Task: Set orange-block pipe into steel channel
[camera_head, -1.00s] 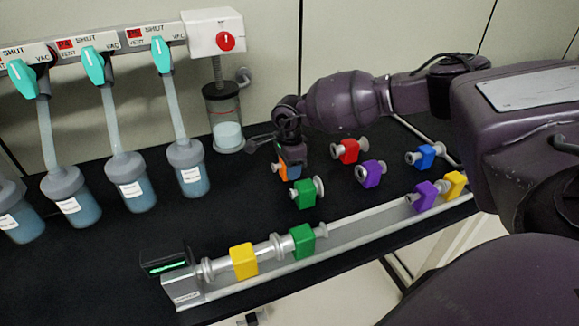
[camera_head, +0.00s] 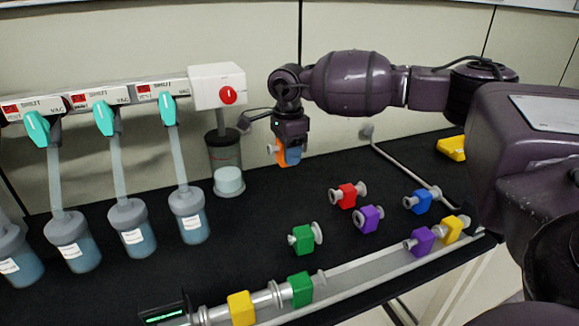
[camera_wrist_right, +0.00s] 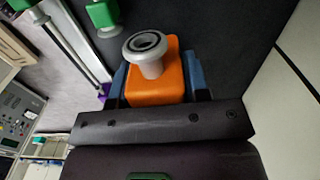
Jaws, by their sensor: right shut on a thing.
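The orange-block pipe (camera_head: 281,152) is held up above the black bench by my right gripper (camera_head: 288,155). In the right wrist view the orange block (camera_wrist_right: 158,85) sits between the blue fingers, with a grey flanged pipe end (camera_wrist_right: 147,52) facing the camera. The steel channel (camera_head: 360,278) runs along the bench's front edge. A yellow-block pipe (camera_head: 241,307) and a green-block pipe (camera_head: 301,289) lie in its left part, and a purple-block pipe (camera_head: 421,241) and a yellow-block pipe (camera_head: 452,229) in its right part. A bare stretch lies between them. My left gripper is not in view.
Loose green (camera_head: 302,239), red (camera_head: 347,195), purple (camera_head: 369,219) and blue (camera_head: 418,201) block pipes lie on the bench behind the channel. Flasks with teal valves (camera_head: 104,118) and a glass cylinder (camera_head: 226,166) stand at left and back. A yellow object (camera_head: 452,148) lies at back right.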

